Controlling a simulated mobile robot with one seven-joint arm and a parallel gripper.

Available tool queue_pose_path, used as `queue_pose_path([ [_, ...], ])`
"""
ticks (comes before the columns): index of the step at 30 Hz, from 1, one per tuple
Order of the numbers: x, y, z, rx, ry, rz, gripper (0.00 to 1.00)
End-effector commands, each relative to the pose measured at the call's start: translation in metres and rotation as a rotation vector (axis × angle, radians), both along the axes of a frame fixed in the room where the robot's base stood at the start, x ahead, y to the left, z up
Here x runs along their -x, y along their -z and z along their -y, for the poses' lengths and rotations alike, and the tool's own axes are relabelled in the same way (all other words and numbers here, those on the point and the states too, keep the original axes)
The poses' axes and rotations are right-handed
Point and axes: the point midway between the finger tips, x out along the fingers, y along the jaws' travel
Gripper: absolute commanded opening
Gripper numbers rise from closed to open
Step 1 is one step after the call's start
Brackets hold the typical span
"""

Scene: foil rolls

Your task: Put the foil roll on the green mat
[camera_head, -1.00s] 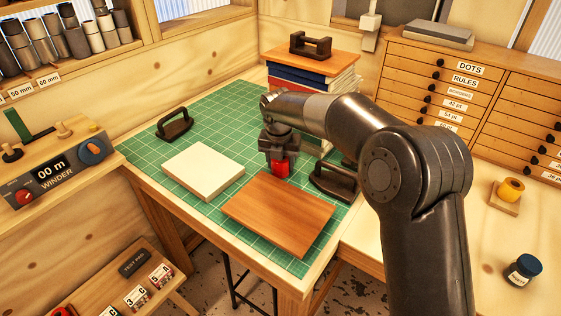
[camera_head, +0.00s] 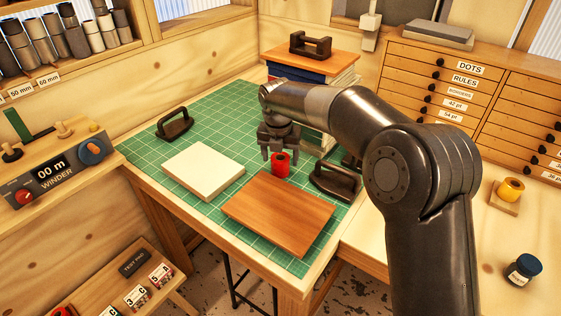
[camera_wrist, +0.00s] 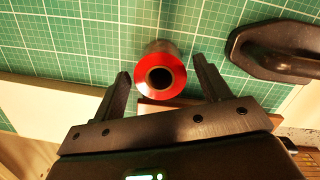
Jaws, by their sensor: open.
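The red foil roll (camera_head: 281,164) stands upright on the green mat (camera_head: 215,122), between the wooden board and the stacked books. In the wrist view the foil roll (camera_wrist: 160,76) shows its red top end with a dark core hole. My gripper (camera_head: 280,153) is open just above and behind the roll. In the wrist view its two fingers (camera_wrist: 164,80) are spread to either side of the roll, apart from it. The mat (camera_wrist: 100,40) fills much of the wrist view around the roll.
A wooden board (camera_head: 279,214), a cream block (camera_head: 203,171) and black-handled weights (camera_head: 335,181) (camera_head: 175,124) lie around the roll on the mat. Stacked books (camera_head: 316,85) stand behind. A yellow roll (camera_head: 511,189) sits on the right counter.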

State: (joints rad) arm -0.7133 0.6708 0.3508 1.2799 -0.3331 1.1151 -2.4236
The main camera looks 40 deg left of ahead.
Motion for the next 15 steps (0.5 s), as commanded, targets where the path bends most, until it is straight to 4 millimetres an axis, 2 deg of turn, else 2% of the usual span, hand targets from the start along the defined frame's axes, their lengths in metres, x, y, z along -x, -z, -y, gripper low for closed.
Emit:
queue_pose_path([
  [3,0.003,-0.028,0.001,-0.005,0.000,0.003,0.69],
  [9,0.009,-0.068,0.004,-0.003,0.000,0.001,0.69],
  [15,0.012,-0.089,0.005,-0.001,0.000,0.001,0.69],
])
